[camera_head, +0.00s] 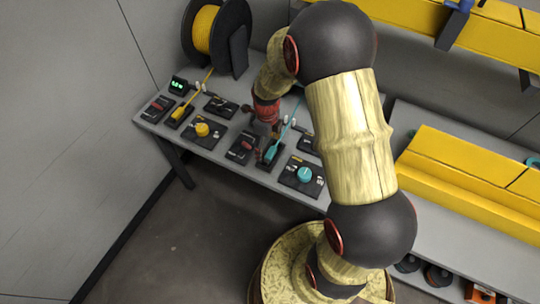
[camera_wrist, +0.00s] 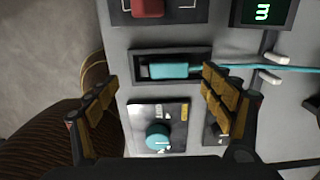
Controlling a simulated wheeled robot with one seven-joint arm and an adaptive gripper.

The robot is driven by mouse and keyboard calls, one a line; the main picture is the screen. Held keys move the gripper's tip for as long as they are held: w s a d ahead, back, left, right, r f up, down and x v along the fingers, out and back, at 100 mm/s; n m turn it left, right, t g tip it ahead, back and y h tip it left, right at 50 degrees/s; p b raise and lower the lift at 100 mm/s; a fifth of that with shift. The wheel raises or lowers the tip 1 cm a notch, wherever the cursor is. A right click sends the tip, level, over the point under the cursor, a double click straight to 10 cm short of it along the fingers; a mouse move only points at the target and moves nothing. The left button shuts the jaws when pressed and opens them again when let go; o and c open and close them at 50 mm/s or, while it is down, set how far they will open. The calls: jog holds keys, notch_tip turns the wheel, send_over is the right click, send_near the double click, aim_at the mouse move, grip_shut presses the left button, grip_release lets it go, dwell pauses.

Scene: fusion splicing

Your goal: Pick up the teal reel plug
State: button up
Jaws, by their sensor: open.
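The teal reel plug (camera_head: 271,152) lies in a dark holder on the grey bench, with a thin teal cable running up and right from it. In the wrist view the plug (camera_wrist: 172,71) lies sideways in its dark rectangular holder (camera_wrist: 140,55), its cable leaving to the right. My gripper (camera_wrist: 160,82) is open and empty, one finger left of the plug and the other near its right end, overlapping it in the picture. In the head view my gripper (camera_head: 265,115) is over the bench beside the plug; its fingertips are hard to make out.
A teal knob panel (camera_head: 305,174) and a red switch panel (camera_head: 243,147) flank the holder. A yellow plug (camera_head: 180,112), yellow knob (camera_head: 202,130) and yellow cable reel (camera_head: 204,30) stand farther left. A green-lit display (camera_wrist: 262,12) and white clips (camera_wrist: 272,54) are near the cable.

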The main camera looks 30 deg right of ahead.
aim_at(268, 153)
jog(key=f, duration=0.1)
jog(key=f+b, duration=0.1)
jog(key=f, duration=0.3)
jog(key=shift+w+d+f+b, duration=0.2)
jog(key=shift+w+d+b, duration=0.05)
jog(key=shift+d+b, duration=0.05)
jog(key=c, duration=0.3)
jog(key=shift+r, duration=0.1)
jog(key=c, duration=1)
